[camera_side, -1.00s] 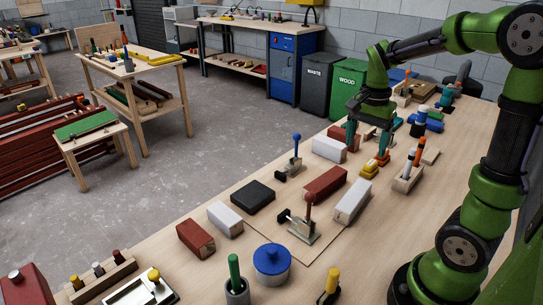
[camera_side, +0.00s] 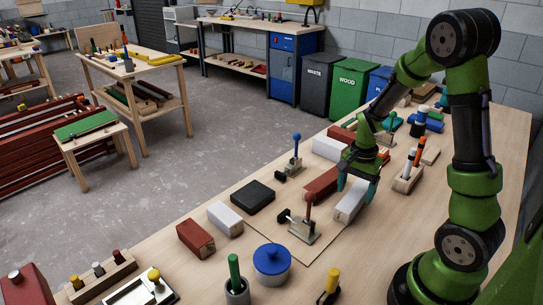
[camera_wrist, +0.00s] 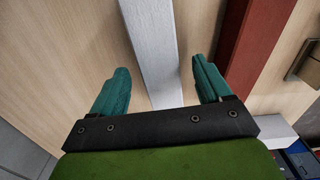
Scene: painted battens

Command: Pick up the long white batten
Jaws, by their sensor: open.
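A long white batten (camera_side: 349,203) lies on the table beside a long red batten (camera_side: 321,184). My gripper (camera_side: 357,188) is open over the white batten, one teal finger toward each side of it. In the wrist view the white batten (camera_wrist: 154,45) runs between the two open fingers of my gripper (camera_wrist: 161,80), with a gap on each side. The red batten (camera_wrist: 258,40) is right of the right finger there. The far end of the white batten is hidden by my gripper in the side view. I cannot tell how far the fingertips are above the table.
A toggle clamp with a red knob (camera_side: 309,199) stands close to the left. Another clamp with a blue knob (camera_side: 297,138) is behind. A shorter white block (camera_side: 225,218), a black block (camera_side: 253,196) and a holder with pens (camera_side: 408,178) stand around. Bare table lies in front right.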

